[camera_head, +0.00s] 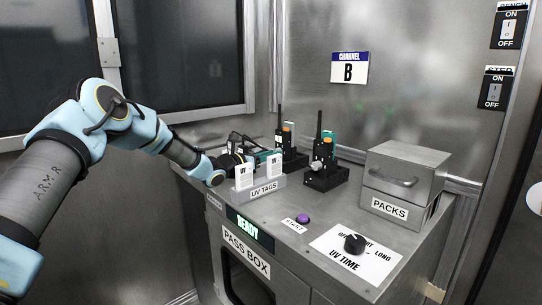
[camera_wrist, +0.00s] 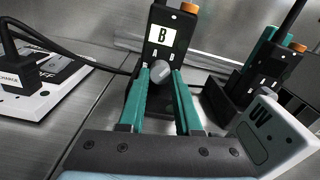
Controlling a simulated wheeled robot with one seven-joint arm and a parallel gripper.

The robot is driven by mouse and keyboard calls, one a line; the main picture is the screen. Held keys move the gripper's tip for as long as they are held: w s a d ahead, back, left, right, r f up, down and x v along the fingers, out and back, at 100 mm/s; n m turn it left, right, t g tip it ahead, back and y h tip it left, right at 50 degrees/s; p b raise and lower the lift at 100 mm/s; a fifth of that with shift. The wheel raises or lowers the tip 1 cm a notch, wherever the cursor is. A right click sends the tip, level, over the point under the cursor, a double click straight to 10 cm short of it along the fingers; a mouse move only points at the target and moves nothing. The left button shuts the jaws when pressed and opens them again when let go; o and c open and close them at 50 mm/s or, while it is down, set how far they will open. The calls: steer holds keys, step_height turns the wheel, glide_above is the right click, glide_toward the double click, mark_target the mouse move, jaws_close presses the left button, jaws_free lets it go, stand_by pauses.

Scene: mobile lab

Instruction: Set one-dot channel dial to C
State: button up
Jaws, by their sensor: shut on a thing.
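Two black handheld radios stand in black cradles on the metal counter: a left one (camera_head: 288,138) and a right one (camera_head: 323,152). In the wrist view the nearer radio (camera_wrist: 150,50) has a pale plate with a large B, small letters below it, and a round grey dial (camera_wrist: 160,72). My gripper (camera_wrist: 162,75) has its teal fingers shut on this dial. In the head view my gripper (camera_head: 252,150) is beside the left radio, partly behind the UV tags. The farther radio (camera_wrist: 262,62) stands untouched to the right.
A CHANNEL sign (camera_head: 349,68) on the back wall reads B. A UV TAGS holder (camera_head: 264,191) with white tags (camera_head: 244,176) stands in front of my gripper. A PACKS box (camera_head: 402,180) stands to the right. A START button (camera_head: 303,219) and UV TIME knob (camera_head: 354,243) are at the front.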

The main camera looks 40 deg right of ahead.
jaws_close()
steer(key=shift+f+b, duration=0.1)
steer(key=shift+b, duration=0.5)
steer(key=m+b, duration=0.1)
steer(key=b, duration=0.1)
steer(key=m+b, duration=0.1)
steer(key=shift+f+b, duration=0.25)
steer(key=shift+b, duration=0.1)
steer(key=m+b, duration=0.4)
steer(key=b, duration=0.5)
steer(key=shift+w+f+m, duration=0.1)
steer(key=shift+f+m, duration=0.05)
steer(key=shift+m, duration=0.15)
steer(key=m+b, duration=0.2)
steer(key=b, duration=0.3)
steer(key=shift+m, duration=0.3)
steer(key=m+b, duration=0.1)
steer(key=b, duration=0.1)
steer(key=r+m+b, duration=0.1)
steer(key=b, duration=0.1)
steer(key=shift+m+b, duration=0.3)
